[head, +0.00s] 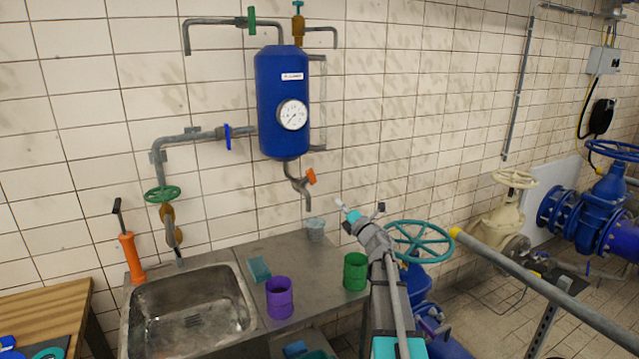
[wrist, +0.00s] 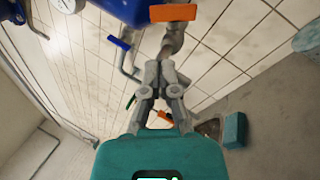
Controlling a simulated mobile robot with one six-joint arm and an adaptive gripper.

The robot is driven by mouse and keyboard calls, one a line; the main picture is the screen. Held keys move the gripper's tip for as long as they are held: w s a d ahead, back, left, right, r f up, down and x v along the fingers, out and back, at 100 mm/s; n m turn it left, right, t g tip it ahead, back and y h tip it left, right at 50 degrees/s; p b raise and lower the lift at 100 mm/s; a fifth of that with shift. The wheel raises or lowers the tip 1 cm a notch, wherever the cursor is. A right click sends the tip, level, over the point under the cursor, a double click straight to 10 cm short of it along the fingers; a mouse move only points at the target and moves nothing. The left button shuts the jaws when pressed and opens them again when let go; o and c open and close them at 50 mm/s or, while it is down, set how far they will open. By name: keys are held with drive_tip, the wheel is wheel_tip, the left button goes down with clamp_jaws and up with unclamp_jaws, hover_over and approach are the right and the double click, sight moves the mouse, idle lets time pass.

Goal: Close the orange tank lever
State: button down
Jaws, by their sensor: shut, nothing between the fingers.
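The blue tank (head: 283,100) hangs on the tiled wall, with a round gauge (head: 292,115) on its front. The orange lever (head: 311,176) sits on the outlet pipe (head: 298,183) below the tank, tilted in the head view. In the wrist view the orange lever (wrist: 173,13) lies across the top, just beyond my fingertips. My gripper (head: 341,204) is to the lower right of the lever in the head view. In the wrist view my gripper (wrist: 160,66) has its fingers together and empty, with a visible gap to the lever.
An orange-brown valve (head: 298,28) tops the tank. A teal handwheel (head: 419,241) is right of my arm.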

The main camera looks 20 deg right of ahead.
sight(311, 174)
drive_tip(key=shift+w, duration=0.15)
drive_tip(key=p+x, duration=0.4)
drive_tip(key=x, duration=0.9)
drive_tip(key=shift+w+r+p, duration=0.2)
drive_tip(key=shift+w+p, duration=0.1)
drive_tip(key=shift+w, duration=0.05)
drive_tip(key=shift+a, duration=0.1)
